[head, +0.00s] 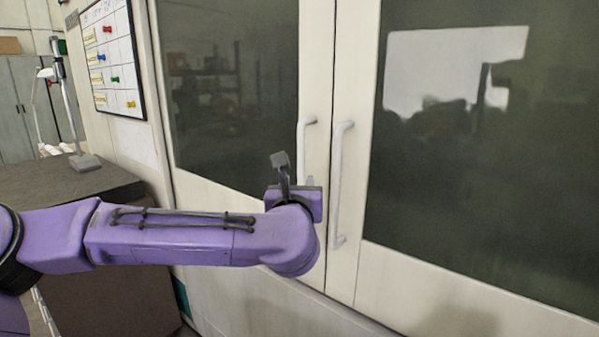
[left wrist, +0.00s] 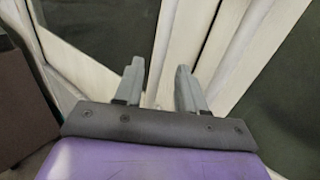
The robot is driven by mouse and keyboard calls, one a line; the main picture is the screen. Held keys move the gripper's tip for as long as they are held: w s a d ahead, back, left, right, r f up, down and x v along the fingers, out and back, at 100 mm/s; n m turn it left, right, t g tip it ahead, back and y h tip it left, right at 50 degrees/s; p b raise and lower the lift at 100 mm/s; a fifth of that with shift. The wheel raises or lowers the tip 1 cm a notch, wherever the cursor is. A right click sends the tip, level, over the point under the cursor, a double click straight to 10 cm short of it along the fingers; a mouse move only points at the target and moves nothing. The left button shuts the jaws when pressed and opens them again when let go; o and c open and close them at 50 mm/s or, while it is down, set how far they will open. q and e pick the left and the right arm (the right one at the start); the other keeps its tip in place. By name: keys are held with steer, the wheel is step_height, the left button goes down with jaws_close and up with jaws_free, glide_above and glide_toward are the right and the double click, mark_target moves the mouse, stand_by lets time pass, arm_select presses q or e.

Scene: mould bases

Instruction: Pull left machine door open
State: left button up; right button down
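The left machine door (head: 235,95) is a pale panel with a dark window, and it looks closed against the right door. Its white vertical handle (head: 303,140) stands near the seam, with its lower part hidden behind my left gripper. My left gripper (head: 300,182) is at the lower part of this handle. In the left wrist view my left gripper (left wrist: 158,88) has its two grey fingers apart, with a pale bar running towards the gap between them. I cannot tell whether the fingers touch the handle. My right gripper is not in view.
The right door (head: 480,140) has its own white handle (head: 340,185) close beside the left one. A whiteboard (head: 112,60) with coloured magnets hangs on the wall at left. A dark table (head: 60,180) with a lamp stand stands at left.

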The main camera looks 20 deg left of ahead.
mark_target(300, 172)
arm_select(q)
steer(key=p+x, duration=0.2)
steer(key=x, duration=0.5)
steer(key=shift+w+p, duration=0.15)
steer(key=shift+p, duration=0.2)
steer(key=shift+w+a+f, duration=0.1)
steer(key=shift+w+f, duration=0.05)
steer(key=shift+w, duration=0.4)
jaws_close()
